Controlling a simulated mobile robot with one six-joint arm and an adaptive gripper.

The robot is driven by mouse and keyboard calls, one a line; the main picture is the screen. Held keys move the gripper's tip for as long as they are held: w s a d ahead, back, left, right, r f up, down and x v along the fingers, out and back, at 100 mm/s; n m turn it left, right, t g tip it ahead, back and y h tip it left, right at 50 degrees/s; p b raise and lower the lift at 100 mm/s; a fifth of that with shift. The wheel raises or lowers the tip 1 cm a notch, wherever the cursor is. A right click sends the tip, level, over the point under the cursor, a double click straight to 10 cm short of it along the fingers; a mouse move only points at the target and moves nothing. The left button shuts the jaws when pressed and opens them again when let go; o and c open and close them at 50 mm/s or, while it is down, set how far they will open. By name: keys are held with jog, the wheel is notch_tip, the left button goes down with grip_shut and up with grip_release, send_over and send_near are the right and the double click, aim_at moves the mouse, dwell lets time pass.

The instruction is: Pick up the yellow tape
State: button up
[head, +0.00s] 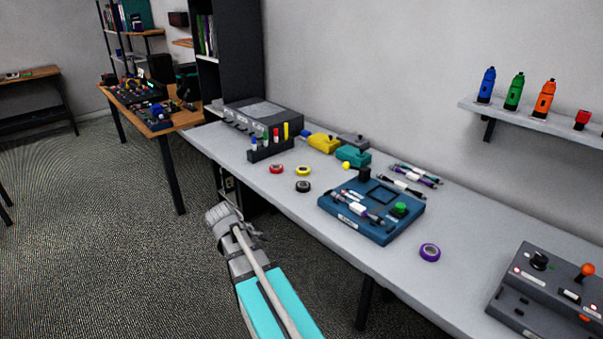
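The yellow tape (303,171) is a small roll with a dark centre, lying flat on the grey table (400,290). A red tape (276,169) lies to its left, and a black tape (303,186) lies just in front of it. My arm reaches up from the bottom of the picture, with its grey joint beside the table's front edge, left of and below the tapes. No gripper fingers can be made out. The yellow tape is in plain sight, with nothing on it.
Behind the tapes are a rack of coloured markers (270,147), a grey device (270,117), and yellow (322,143) and teal (353,156) items. A dark control box (545,295) is at right.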

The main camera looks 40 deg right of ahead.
jog(key=w+d+r+n+t+h, duration=0.1)
jog(key=w+d+r+n+h, duration=0.1)
jog(key=d, duration=0.5)
jog(key=w+d+r+n+t+h, duration=0.1)
jog(key=w+d+r+n+h, duration=0.1)
jog(key=w+d+r+n, duration=0.2)
jog(key=w+d+r+n+h, duration=0.3)
jog(key=w+d+n, duration=0.3)
jog(key=d, duration=0.6)
jog(key=shift+w+d+r+n+t, duration=0.1)
jog(key=shift+w+n+t, duration=0.3)
jog(key=shift+n, duration=0.7)
jog(key=shift+w+d+r+n+h, duration=0.1)
jog(key=shift+d+r+n+h, duration=0.1)
jog(key=shift+d+n+h, duration=0.15)
jog(key=b, duration=0.3)
send_near(302, 170)
jog(key=shift+s+d+f, duration=0.1)
jog(key=shift+d, duration=0.55)
jog(key=shift+s+d, duration=0.15)
jog(key=shift+d, duration=0.45)
jog(key=shift+d, duration=0.1)
jog(key=shift+b+x, duration=1.05)
jog(key=shift+x, duration=1.5)
jog(key=shift+w+f, duration=0.1)
